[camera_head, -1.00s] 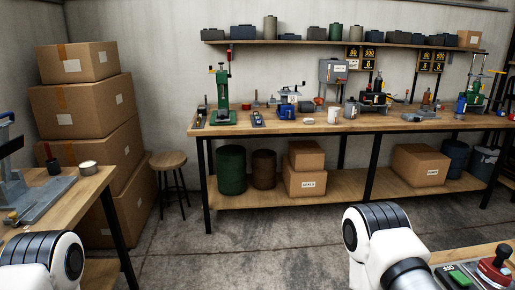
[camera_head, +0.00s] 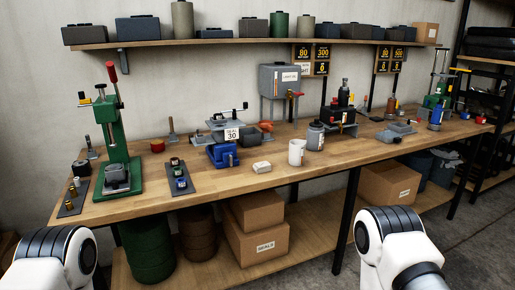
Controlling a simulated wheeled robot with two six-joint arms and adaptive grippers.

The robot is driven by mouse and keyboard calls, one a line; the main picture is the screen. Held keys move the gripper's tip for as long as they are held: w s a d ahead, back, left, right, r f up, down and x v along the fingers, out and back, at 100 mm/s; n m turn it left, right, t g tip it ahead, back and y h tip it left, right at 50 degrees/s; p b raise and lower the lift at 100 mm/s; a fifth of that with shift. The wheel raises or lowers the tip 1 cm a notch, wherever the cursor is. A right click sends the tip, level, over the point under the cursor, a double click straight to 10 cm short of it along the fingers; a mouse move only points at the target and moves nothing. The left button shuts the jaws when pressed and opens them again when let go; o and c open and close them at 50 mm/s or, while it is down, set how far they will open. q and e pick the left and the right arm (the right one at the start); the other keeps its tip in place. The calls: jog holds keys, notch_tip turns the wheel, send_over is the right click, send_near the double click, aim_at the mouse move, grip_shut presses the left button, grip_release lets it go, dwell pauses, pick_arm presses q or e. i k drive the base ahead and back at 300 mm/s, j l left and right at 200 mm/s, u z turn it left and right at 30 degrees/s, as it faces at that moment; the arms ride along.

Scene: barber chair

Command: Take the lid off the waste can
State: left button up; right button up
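I cannot tell for sure which thing is the waste can. A green drum (camera_head: 146,250) and a brown drum (camera_head: 199,233) stand under the workbench at the left; their tops are hidden by the bench edge. Blue-grey bins (camera_head: 445,168) stand under the bench at the right, partly hidden. On the bench top, a small grey canister (camera_head: 315,135) stands beside a white mug (camera_head: 296,152). Only white and black links of my two arms show at the bottom corners. Neither gripper is in view.
The wooden workbench (camera_head: 235,183) crosses the view. Cardboard boxes (camera_head: 258,243) sit on the lower shelf. A wall shelf (camera_head: 250,42) holds bins and canisters.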

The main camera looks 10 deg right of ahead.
aim_at(315, 123)
jog(key=i+l, duration=0.3)
jog(key=i, duration=0.15)
jog(key=i+l, duration=0.3)
jog(key=i, duration=0.15)
jog(key=i+l+z, duration=0.1)
jog(key=i+l, duration=0.2)
jog(key=i, duration=0.15)
